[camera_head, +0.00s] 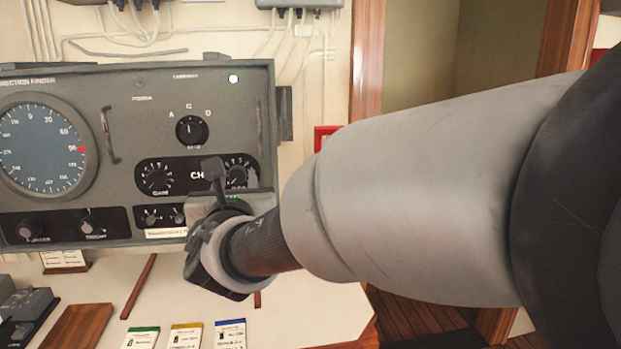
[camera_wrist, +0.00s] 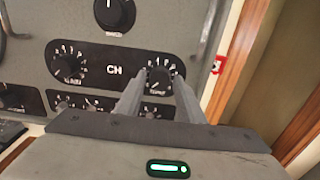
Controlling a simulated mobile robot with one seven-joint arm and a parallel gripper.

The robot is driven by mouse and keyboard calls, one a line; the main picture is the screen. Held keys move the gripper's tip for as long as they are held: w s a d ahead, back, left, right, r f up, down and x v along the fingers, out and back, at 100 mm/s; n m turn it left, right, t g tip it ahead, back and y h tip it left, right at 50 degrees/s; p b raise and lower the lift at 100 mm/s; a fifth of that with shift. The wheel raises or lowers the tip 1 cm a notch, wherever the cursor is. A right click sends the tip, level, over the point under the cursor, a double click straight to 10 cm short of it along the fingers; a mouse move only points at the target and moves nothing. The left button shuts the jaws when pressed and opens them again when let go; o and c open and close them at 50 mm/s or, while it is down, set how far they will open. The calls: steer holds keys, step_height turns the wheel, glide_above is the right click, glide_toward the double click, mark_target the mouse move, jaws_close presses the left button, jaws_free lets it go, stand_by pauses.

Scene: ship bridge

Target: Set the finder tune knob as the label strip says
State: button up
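The direction finder (camera_head: 158,90) is a grey panel on the wall. A black knob (camera_head: 237,174) with white scale marks sits right of the letters CH; I take it as the tune knob, its label too small to read surely. In the wrist view this knob (camera_wrist: 158,80) lies between the fingertips of my gripper (camera_wrist: 159,84). The fingers are apart, one on each side; whether they touch it is unclear. My gripper (camera_head: 218,176) partly hides that area in the head view. A white label strip (camera_head: 165,233) shows below, its text unreadable and its right end hidden.
A gain knob (camera_head: 156,179), an upper selector knob (camera_head: 191,130) and a round blue dial (camera_head: 42,148) are on the same panel. Small lower knobs (camera_head: 152,217) sit close under my gripper. Coloured cards (camera_head: 186,335) lie on the pale desk (camera_head: 100,285).

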steer(key=c, duration=0.7)
steer(key=shift+f+b, duration=0.1)
steer(key=shift+b, duration=0.25)
steer(key=m+b, duration=0.1)
steer(key=b, duration=0.2)
steer(key=shift+f+m, duration=0.2)
steer(key=shift+m, duration=0.2)
steer(key=m+b, duration=0.1)
steer(key=b, duration=0.2)
steer(key=shift+f+m, duration=0.1)
steer(key=shift+m, duration=0.2)
steer(key=m+b, duration=0.4)
steer(key=b, duration=0.3)
steer(key=shift+b, duration=0.3)
steer(key=m+b, duration=0.4)
steer(key=b, duration=0.1)
steer(key=shift+r, duration=0.35)
steer(key=shift+m, duration=0.4)
